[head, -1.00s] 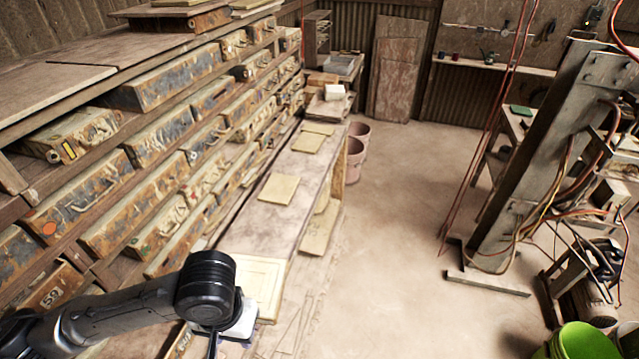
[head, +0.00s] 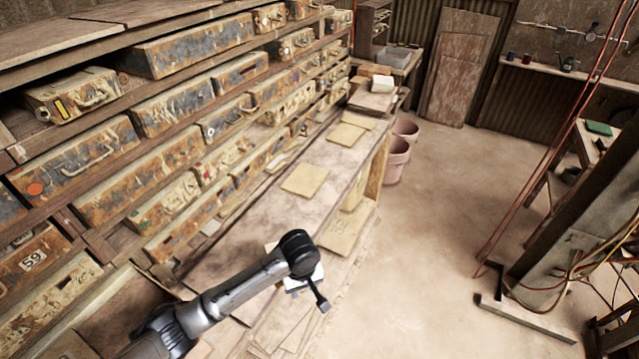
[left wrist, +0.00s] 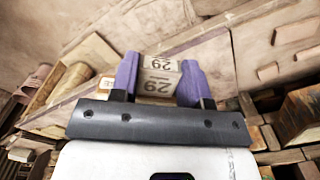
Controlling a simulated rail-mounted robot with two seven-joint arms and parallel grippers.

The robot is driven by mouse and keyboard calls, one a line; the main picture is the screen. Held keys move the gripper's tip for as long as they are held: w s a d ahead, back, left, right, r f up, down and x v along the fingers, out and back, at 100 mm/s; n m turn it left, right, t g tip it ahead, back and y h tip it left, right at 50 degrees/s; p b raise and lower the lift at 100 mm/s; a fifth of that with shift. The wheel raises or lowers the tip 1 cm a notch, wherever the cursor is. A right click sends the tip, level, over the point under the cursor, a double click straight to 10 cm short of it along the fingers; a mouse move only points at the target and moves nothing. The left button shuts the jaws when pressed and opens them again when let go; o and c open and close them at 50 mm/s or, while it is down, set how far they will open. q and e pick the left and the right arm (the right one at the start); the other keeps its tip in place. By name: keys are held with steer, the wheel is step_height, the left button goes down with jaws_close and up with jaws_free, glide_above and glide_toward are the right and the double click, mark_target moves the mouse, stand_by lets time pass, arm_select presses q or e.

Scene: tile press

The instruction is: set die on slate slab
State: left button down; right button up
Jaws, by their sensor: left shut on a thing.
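My left gripper (left wrist: 159,72) is shut on a pale block-shaped die (left wrist: 159,85) marked "29" on two faces, seen between two purple fingers in the left wrist view. In the head view my left arm reaches in from the lower left, with the white gripper body (head: 305,279) partly hidden under the dark wrist, over or beside the near part of the bench. The die and fingertips cannot be made out there. I cannot pick out a slate slab with certainty in either view. My right gripper is not in view.
A long bench (head: 255,212) carries flat tan tiles (head: 304,180), with more tiles (head: 346,134) farther back. Shelves of worn metal drawers (head: 175,107) line the left. Pots (head: 396,160) stand beyond the bench. The floor (head: 450,200) to the right is open, up to a steel post.

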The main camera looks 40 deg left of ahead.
arm_select(q)
steer(key=a+f+n, duration=0.1)
steer(key=a+f, duration=0.3)
steer(key=a, duration=0.2)
steer(key=a+f+n, duration=0.1)
steer(key=a+f, duration=0.3)
steer(key=a, duration=0.2)
steer(key=s+a+f+n, duration=0.1)
steer(key=a+f, duration=0.3)
steer(key=a, duration=0.3)
steer(key=shift+s+n+b, duration=0.1)
steer(key=shift+n+b, duration=0.2)
steer(key=shift+f, duration=2.05)
steer(key=shift+f, duration=0.2)
steer(key=c, duration=0.6)
jaws_free()
